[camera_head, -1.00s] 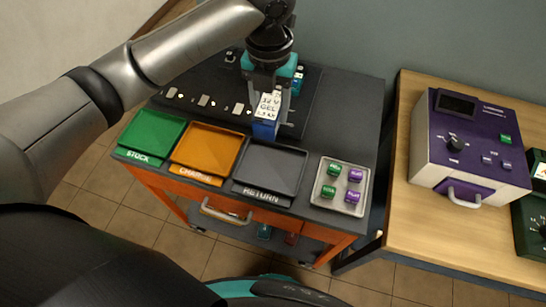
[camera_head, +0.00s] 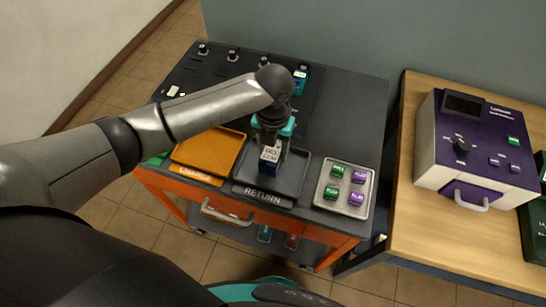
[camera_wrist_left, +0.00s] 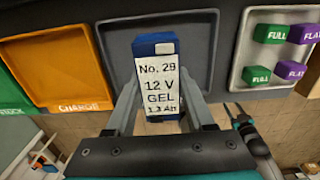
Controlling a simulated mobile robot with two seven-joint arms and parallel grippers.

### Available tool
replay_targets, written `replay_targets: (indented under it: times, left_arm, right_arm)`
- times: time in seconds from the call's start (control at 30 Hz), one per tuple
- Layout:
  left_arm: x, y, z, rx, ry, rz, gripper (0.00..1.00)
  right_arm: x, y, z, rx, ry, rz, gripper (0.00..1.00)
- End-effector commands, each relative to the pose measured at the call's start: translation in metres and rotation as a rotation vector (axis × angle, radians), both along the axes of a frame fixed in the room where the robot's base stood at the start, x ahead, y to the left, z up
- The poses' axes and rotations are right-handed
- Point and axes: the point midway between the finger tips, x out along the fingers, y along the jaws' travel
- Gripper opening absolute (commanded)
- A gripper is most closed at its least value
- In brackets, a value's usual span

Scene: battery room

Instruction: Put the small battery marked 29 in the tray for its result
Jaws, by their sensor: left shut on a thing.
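A small blue battery (camera_head: 269,165) has a white label, which reads No. 29, 12 V GEL in the left wrist view (camera_wrist_left: 158,80). My left gripper (camera_head: 270,150) is shut on it and holds it upright over the grey RETURN tray (camera_head: 298,164). I cannot tell whether the battery touches the tray floor. The orange CHARGE tray (camera_head: 216,147) is just left of it. The green STOCK tray (camera_head: 158,159) is mostly hidden behind my left arm; its edge shows in the left wrist view (camera_wrist_left: 10,92).
A light tray (camera_head: 327,204) of green FULL and purple FLAT blocks stands right of the RETURN tray. A purple tester (camera_head: 480,145) sits on the wooden bench at right. A teal battery (camera_head: 300,78) stands at the back. The cart top right of the black mat is clear.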

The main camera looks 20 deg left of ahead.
Motion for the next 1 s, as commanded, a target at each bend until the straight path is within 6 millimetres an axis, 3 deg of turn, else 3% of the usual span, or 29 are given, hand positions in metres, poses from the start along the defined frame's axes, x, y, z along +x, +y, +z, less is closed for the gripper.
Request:
replay_targets:
  times: [0.23, 0.67, 0.7, 0.93, 1.0]
  left_arm:
    - [0.0, -0.001, -0.034, -0.001, 0.001, 0.0, 0.0]
    - [0.0, 0.0, -0.039, -0.001, 0.0, -0.001, 0.0]
    - [-0.001, 0.0, -0.039, 0.001, 0.002, -0.001, 0.58]
    - [-0.001, 0.0, -0.039, 0.001, 0.003, 0.0, 0.84]
    - [-0.001, 0.0, -0.039, 0.0, 0.002, 0.0, 0.84]
  right_arm:
    - [0.0, -0.002, -0.006, -0.002, 0.001, 0.001, 0.5]
    - [-0.001, -0.002, -0.008, -0.002, 0.001, 0.0, 0.5]
    - [-0.001, -0.002, -0.007, -0.002, 0.001, 0.0, 0.5]
    - [-0.001, -0.002, -0.007, -0.002, 0.001, 0.0, 0.5]
    - [-0.001, -0.002, -0.007, -0.002, 0.001, 0.0, 0.5]
